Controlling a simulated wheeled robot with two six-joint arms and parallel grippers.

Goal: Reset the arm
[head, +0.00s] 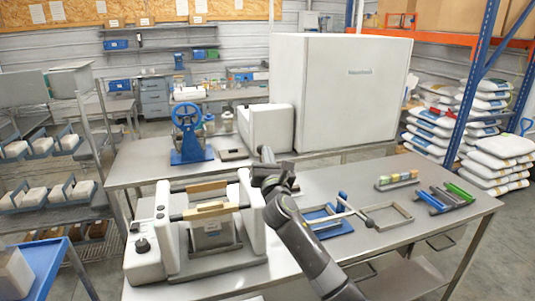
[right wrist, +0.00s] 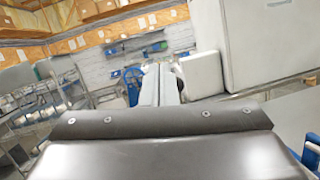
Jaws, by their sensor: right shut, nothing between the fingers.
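My right arm (head: 300,235) reaches in from the bottom of the head view, over the table. My right gripper (head: 266,154) is at its upper end, pointing away toward the back of the table, in front of the large white cabinet. In the right wrist view its two grey fingers (right wrist: 159,85) lie together, shut and empty. It stands just right of a white hopper machine (head: 198,232) with wooden bars across its top. I cannot tell the exact gap between them. My left gripper is not in view.
A blue wheel press (head: 189,135) and a large white cabinet (head: 335,90) stand on the rear table. Right of my arm are a blue frame (head: 328,222), a metal frame (head: 386,216), small blocks (head: 396,179) and coloured bars (head: 445,198). The right front tabletop is mostly clear.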

